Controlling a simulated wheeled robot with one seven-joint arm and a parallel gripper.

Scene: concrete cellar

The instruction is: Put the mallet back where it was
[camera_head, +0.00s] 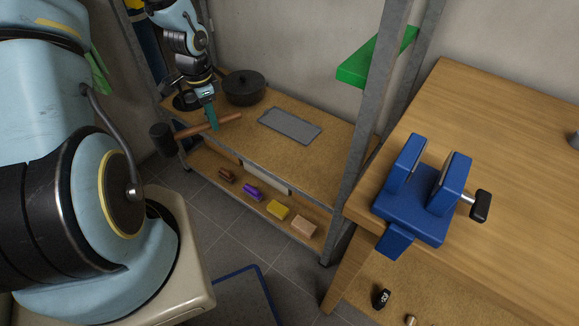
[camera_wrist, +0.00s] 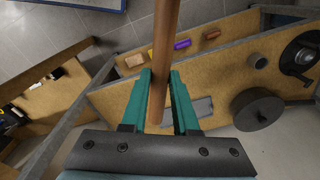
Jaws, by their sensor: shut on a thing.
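The mallet (camera_head: 162,138) has a dark head and a brown wooden handle. My gripper (camera_head: 211,117) is shut on the handle, and the mallet is held near the left front edge of the shelf's upper board (camera_head: 258,152). The head hangs out past the board's left front edge. In the wrist view the handle (camera_wrist: 163,60) runs between the teal fingers of my gripper (camera_wrist: 160,100), and the mallet's head is out of frame. A flat grey tray (camera_head: 290,125) lies on the same board. I cannot tell whether the handle touches the board.
A dark lidded pot (camera_head: 244,88) stands at the back of the upper board. The lower shelf holds several small blocks, among them a purple one (camera_head: 252,192) and a yellow one (camera_head: 278,210). A metal post (camera_head: 362,130) and a workbench with a blue vise (camera_head: 412,215) are at right.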

